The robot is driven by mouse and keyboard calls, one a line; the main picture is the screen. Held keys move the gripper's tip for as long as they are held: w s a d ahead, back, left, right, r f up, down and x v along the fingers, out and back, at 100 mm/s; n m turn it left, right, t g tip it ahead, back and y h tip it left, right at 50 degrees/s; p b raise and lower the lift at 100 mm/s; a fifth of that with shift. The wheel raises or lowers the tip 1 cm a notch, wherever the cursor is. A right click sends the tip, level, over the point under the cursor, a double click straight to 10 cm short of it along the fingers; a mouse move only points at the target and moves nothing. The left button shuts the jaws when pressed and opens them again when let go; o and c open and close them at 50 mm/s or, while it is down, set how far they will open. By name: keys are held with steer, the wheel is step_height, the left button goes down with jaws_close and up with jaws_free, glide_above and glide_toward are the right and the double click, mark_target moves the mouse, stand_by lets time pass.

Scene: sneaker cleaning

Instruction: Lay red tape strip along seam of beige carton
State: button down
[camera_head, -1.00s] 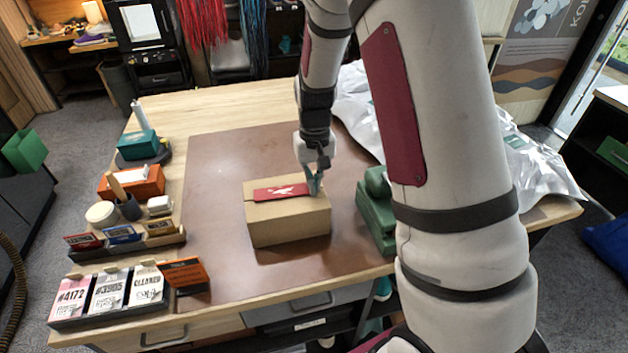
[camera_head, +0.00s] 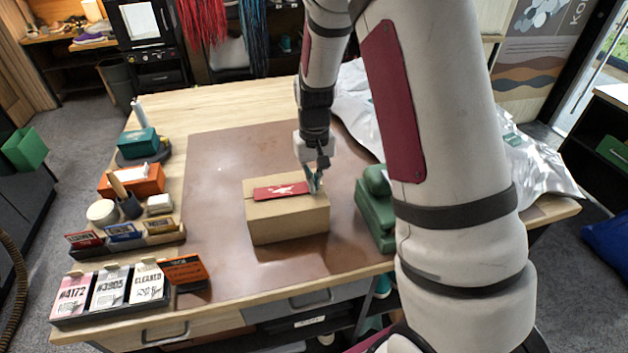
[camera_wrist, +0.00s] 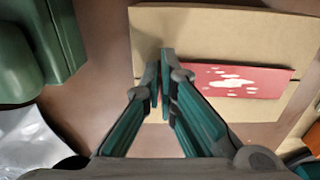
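The beige carton (camera_head: 290,222) stands closed on the brown mat. The red tape strip (camera_head: 281,191), with a white print, lies flat across its top along the seam. In the wrist view, the strip (camera_wrist: 240,82) lies on the carton top (camera_wrist: 230,30), and part of the dark seam line shows beside it. My gripper (camera_head: 314,187) is at the carton's right end, near the strip's right end. The strip's end near the fingers is partly hidden by one finger.
A green object (camera_head: 376,208) stands close to the right of the carton. Crumpled silver-white sheeting (camera_head: 520,160) covers the table's right side. Tag cards (camera_head: 110,290), small boxes and holders line the left edge. The brown mat (camera_head: 225,150) is clear behind and left of the carton.

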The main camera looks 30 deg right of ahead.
steer(key=shift+f, duration=0.1)
steer(key=c, duration=1.7)
jaws_free()
